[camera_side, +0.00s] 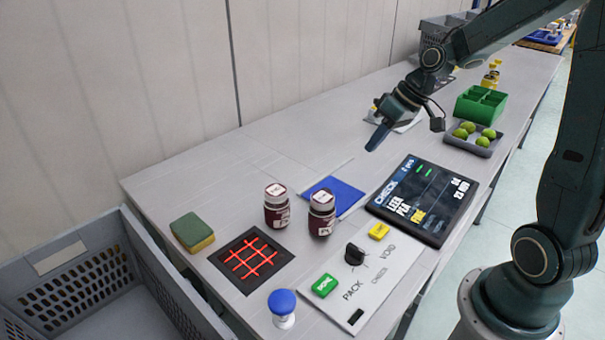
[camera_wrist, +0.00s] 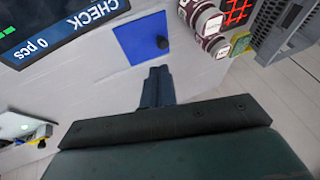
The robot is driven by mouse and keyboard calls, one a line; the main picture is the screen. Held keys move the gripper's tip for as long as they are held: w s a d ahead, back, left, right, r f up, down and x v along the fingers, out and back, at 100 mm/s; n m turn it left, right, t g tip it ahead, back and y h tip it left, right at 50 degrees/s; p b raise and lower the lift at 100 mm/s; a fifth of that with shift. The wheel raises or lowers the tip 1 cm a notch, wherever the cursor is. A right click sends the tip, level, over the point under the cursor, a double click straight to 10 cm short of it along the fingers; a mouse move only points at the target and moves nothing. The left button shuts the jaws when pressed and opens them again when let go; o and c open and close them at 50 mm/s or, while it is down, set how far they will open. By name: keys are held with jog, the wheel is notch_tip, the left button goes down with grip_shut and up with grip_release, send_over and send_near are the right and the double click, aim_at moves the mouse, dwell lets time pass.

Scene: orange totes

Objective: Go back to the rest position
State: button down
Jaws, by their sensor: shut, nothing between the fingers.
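My gripper (camera_side: 377,137) is shut and empty, held above the table behind the blue mat (camera_side: 346,196). In the wrist view my gripper (camera_wrist: 157,72) shows its fingers together, pointing toward the blue mat (camera_wrist: 133,42), with nothing between them. The arm reaches in from the upper right in the side view. How high the fingertips are above the table is hard to tell.
Two dark red jars (camera_side: 277,208) stand beside the mat. A display (camera_side: 424,199), a control panel (camera_side: 362,275), a red-lit grid (camera_side: 250,260), a sponge (camera_side: 192,232) and a blue-topped knob (camera_side: 282,306) are nearby.

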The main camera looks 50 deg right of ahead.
jog(key=s+a+r+h, duration=0.1)
jog(key=s+a+r, duration=0.2)
jog(key=s, duration=0.3)
jog(key=s+a+r+h, duration=0.1)
jog(key=s+a+r, duration=0.2)
jog(key=s, duration=0.3)
jog(key=s+a+r+t+h, duration=0.1)
jog(key=s+a+r, duration=0.2)
jog(key=s, duration=0.3)
jog(key=shift+s+a, duration=0.25)
jog(key=shift+a, duration=0.25)
